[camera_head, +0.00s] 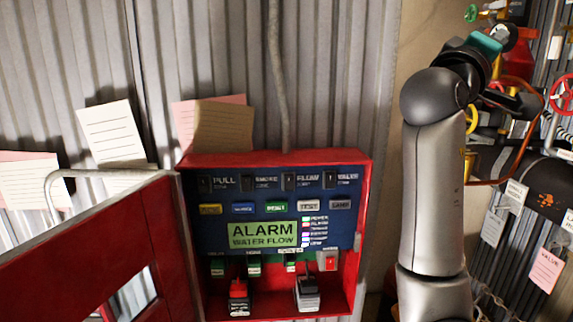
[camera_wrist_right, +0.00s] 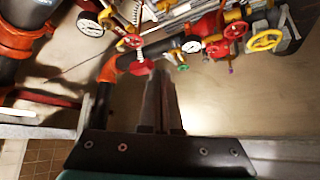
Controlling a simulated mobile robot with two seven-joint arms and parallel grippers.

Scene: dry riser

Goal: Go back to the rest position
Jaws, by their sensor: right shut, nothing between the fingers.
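My right arm rises on the right side of the head view, with its grey links and black joints. Its wrist is bent at the top, and a teal part of the hand shows in front of the pipework. The fingertips are hard to make out there. In the right wrist view my right gripper (camera_wrist_right: 160,95) shows two dark fingers close together, shut with nothing between them. They point toward the red and orange pipes, with a pale surface behind. My left gripper is not in view.
A red alarm box (camera_head: 365,215) hangs open on the corrugated wall, its red door (camera_head: 90,245) swung left. Paper notes (camera_head: 110,133) are on the wall. Pipes, a red handwheel (camera_head: 562,95) and tags (camera_head: 546,271) crowd the right. A gauge (camera_wrist_right: 90,24) and valves show in the wrist view.

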